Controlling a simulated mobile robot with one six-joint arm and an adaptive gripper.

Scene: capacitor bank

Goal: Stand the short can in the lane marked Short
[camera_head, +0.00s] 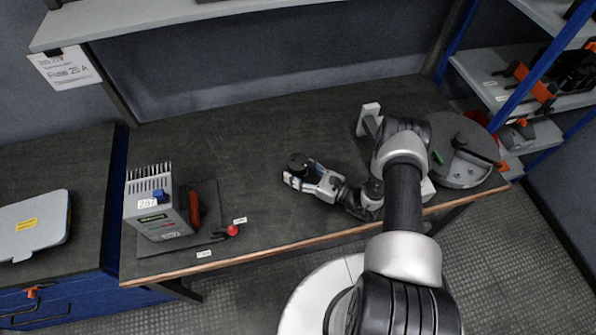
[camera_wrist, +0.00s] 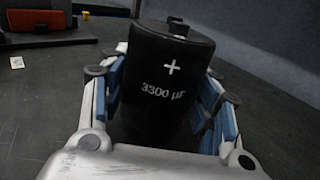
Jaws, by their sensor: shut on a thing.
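My gripper (camera_head: 302,174) is out over the middle of the dark bench, shut on a black can (camera_head: 298,161). In the wrist view the can (camera_wrist: 168,75) sits between the blue-padded fingers (camera_wrist: 165,105), with a white plus sign and "3300 µF" facing the camera. Its lower end is hidden by the gripper, and I cannot tell whether it touches the bench. A lane marked Short cannot be made out. Small white labels (camera_head: 240,220) and (camera_head: 204,253) lie by the dark mat at the left, too small to read.
A grey meter-like box (camera_head: 152,205) and a red-brown block (camera_head: 195,209) stand on the mat (camera_head: 207,193). A red knob (camera_head: 232,230) is near the front edge. A round grey plate (camera_head: 462,172) is at the right. The bench between is clear.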

